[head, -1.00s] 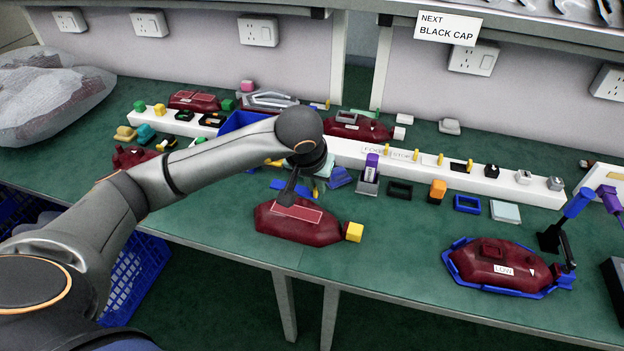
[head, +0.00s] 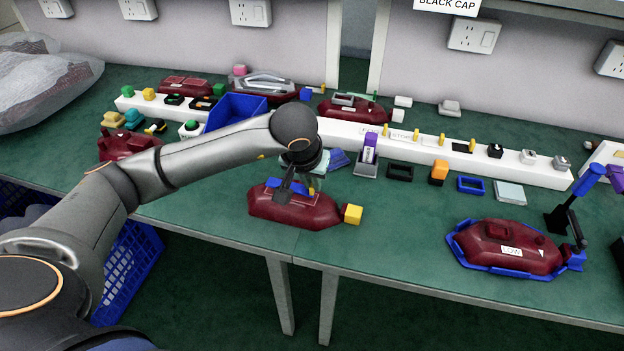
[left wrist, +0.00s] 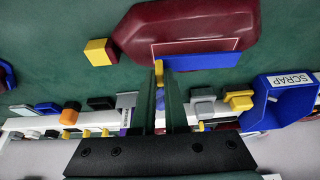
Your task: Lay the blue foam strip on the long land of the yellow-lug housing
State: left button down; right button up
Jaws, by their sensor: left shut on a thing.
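The yellow-lug housing (head: 265,209) is a dark red body on the green bench, with a yellow lug (head: 353,214) at its right end. In the left wrist view the housing (left wrist: 185,22) shows its long land (left wrist: 196,46) as a pale-outlined rectangle. My left gripper (head: 286,192) is shut on the blue foam strip (head: 302,191), over the housing's upper face. In the left wrist view the strip (left wrist: 212,62) runs along one long edge of the land, roughly parallel to it. I cannot tell whether it touches. The gripper hides part of the strip. My right gripper is not in view.
A white rail (head: 416,149) with pegs and small parts crosses behind the housing. A blue scrap bin (left wrist: 285,98) stands behind it. Another red housing (head: 510,247) sits in a blue cradle at the right, by a blue-handled lever (head: 584,185). Bench in front is clear.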

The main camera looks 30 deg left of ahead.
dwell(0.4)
pick_arm(q)
jog(key=shift+b, duration=0.4)
dwell(0.4)
jog(key=shift+f, duration=0.25)
jog(key=shift+f+b, duration=0.75)
jog(key=shift+b, duration=0.1)
jog(key=c, duration=0.9)
grip_release()
jog(key=shift+r, duration=0.1)
jog(key=shift+o, duration=0.2)
